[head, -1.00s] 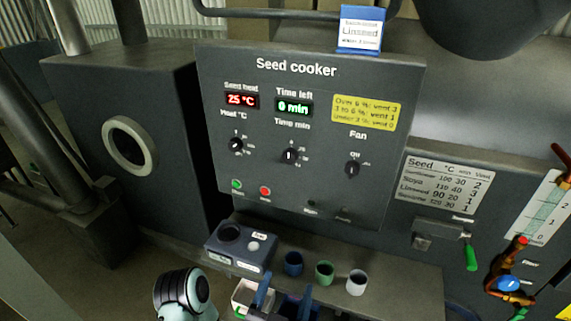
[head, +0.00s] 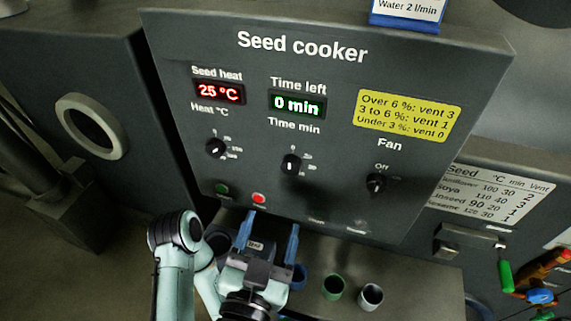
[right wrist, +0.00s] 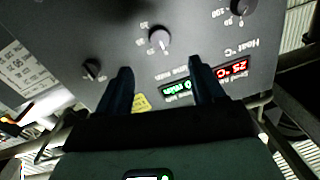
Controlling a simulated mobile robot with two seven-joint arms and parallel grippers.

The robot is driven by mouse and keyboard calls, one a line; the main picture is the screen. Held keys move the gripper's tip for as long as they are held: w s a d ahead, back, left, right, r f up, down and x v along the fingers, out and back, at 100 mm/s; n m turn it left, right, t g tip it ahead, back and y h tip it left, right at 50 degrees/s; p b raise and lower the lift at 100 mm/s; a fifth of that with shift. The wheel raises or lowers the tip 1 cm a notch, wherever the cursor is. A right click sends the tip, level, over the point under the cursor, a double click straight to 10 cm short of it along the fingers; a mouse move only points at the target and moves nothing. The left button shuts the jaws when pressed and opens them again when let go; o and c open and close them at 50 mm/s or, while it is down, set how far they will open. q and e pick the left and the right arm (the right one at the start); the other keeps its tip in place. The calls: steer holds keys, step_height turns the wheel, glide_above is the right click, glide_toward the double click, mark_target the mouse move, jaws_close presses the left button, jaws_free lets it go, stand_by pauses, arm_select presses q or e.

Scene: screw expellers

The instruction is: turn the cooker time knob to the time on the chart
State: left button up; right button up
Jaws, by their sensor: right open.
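The time knob (head: 291,164) is a round dark knob on the seed cooker panel (head: 300,225), under the green "0 min" display (head: 297,105). In the right wrist view the time knob (right wrist: 159,40) lies beyond the fingertips. The chart (head: 492,195), right of the panel, shows linseed at 90 °C, 20 min, vent 1. My right gripper (head: 269,222) is open and empty, below the time knob with blue fingers pointing up. It also shows in the right wrist view (right wrist: 160,64), apart from the knob. My left gripper is not in view.
The heat knob (head: 215,147) is left of the time knob and the fan knob (head: 375,183) is right. Green (head: 222,189) and red (head: 259,198) buttons sit below, close to my right fingers. Cups, including a green one (head: 333,286), stand on the ledge.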

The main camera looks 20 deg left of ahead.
mark_target(289, 171)
steer(key=w+p, duration=0.2)
steer(key=w, duration=0.9)
steer(key=shift+a+r+p, duration=0.1)
steer(key=shift+p, duration=0.2)
steer(key=shift+w, duration=0.8)
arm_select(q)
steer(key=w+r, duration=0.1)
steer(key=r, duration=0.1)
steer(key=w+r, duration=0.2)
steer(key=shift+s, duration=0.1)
arm_select(e)
steer(key=shift+c, duration=0.3)
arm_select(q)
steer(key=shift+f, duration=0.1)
arm_select(e)
steer(key=c, duration=1)
